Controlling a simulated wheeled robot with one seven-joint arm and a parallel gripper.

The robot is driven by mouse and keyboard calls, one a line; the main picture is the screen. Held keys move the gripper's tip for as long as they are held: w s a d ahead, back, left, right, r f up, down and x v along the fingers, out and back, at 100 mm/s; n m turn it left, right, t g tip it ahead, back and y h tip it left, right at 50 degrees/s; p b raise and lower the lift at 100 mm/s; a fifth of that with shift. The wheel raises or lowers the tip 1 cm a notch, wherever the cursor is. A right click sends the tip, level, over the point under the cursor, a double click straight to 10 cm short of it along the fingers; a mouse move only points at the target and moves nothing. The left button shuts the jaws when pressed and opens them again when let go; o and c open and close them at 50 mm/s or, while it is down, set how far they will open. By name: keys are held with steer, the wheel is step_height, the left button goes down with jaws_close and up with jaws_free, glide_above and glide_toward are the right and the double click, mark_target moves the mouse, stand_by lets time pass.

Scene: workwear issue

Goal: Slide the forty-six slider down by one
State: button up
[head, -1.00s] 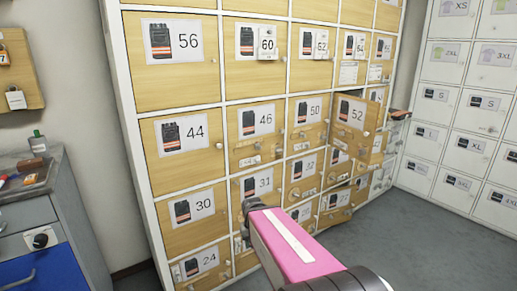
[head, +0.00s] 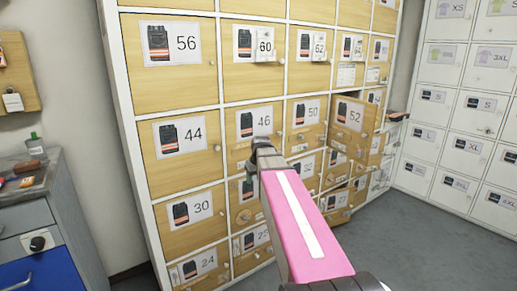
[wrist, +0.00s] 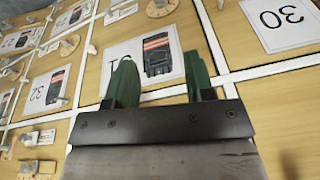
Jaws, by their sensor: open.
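The locker door marked 46 (head: 241,118) is pale wood with a white card showing a dark vest. A pale slider strip (head: 241,147) shows in part along the door's lower edge, left of my gripper. My gripper (head: 262,143) is in front of this lower edge, just under the card, and hides the rest of the strip. Whether it touches anything cannot be told. In the wrist view my gripper (wrist: 157,82) has two green fingers, apart, with nothing held between them. They point over an upside-down vest card (wrist: 158,52) whose number is partly covered.
Door 44 (head: 205,160) is shut on the left. Door 52 (head: 352,140) stands ajar on the right. Doors 60 (head: 240,76) and 62 above carry hanging tags. A grey cabinet (head: 60,210) stands at left. Open floor (head: 400,235) lies at the right.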

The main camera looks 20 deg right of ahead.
steer(key=w+d+r+n+t, duration=0.1)
steer(key=w+d+r, duration=0.25)
steer(key=r, duration=0.65)
steer(key=w+d+r+n+t, duration=0.1)
steer(key=w+d+r, duration=0.25)
steer(key=r, duration=0.65)
steer(key=a+x, duration=0.1)
steer(key=x, duration=1)
steer(key=shift+a+y, duration=0.25)
steer(key=shift+y, duration=0.05)
steer(key=shift+w, duration=0.1)
steer(key=shift+c, duration=0.3)
